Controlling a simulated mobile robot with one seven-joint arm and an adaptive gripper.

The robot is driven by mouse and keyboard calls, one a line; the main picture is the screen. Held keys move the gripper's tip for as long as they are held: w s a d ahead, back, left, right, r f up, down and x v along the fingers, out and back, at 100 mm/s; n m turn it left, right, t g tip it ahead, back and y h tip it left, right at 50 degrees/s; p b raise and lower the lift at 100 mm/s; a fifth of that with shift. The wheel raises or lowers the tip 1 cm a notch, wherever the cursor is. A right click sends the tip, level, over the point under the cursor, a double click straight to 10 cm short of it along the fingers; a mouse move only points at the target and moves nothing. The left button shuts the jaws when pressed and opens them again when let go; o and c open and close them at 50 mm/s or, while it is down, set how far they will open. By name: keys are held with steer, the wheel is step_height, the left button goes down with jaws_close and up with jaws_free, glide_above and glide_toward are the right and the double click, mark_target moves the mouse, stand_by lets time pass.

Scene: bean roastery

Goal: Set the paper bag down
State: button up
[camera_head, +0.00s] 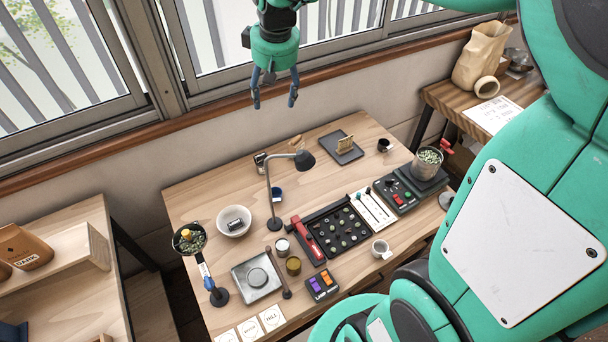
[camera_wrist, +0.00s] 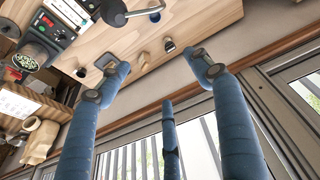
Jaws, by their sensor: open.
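My gripper (camera_head: 274,98) is raised in front of the window, above and behind the far edge of the wooden worktable (camera_head: 205,188). Its blue fingers are spread with nothing between them; the wrist view also shows the open fingers (camera_wrist: 157,68). A crumpled tan paper bag (camera_head: 481,52) stands on the side table at the upper right, well apart from my gripper. It also appears at the lower left of the wrist view (camera_wrist: 41,143). Brown labelled bags (camera_head: 28,249) sit on the left shelf, partly cut off by the picture edge.
The worktable holds a desk lamp (camera_head: 304,160), a white bowl (camera_head: 234,220), a black sorting tray (camera_head: 336,225), a scale (camera_head: 256,277) and a glass of green beans (camera_head: 427,161). Bare wood shows at its far left. A paper sheet (camera_head: 493,113) lies before the tan bag.

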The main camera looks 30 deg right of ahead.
steer(key=s+a+m+t, duration=0.1)
steer(key=s+a, duration=0.2)
steer(key=s, duration=1.1)
steer(key=s+a+t, duration=0.1)
steer(key=s+a, duration=0.3)
steer(key=s, duration=1)
steer(key=shift+a+r+m, duration=0.2)
steer(key=shift+a+m, duration=0.05)
steer(key=shift+m, duration=0.15)
step_height(320, 180, down, 4)
steer(key=b, duration=0.4)
steer(key=shift+f, duration=0.15)
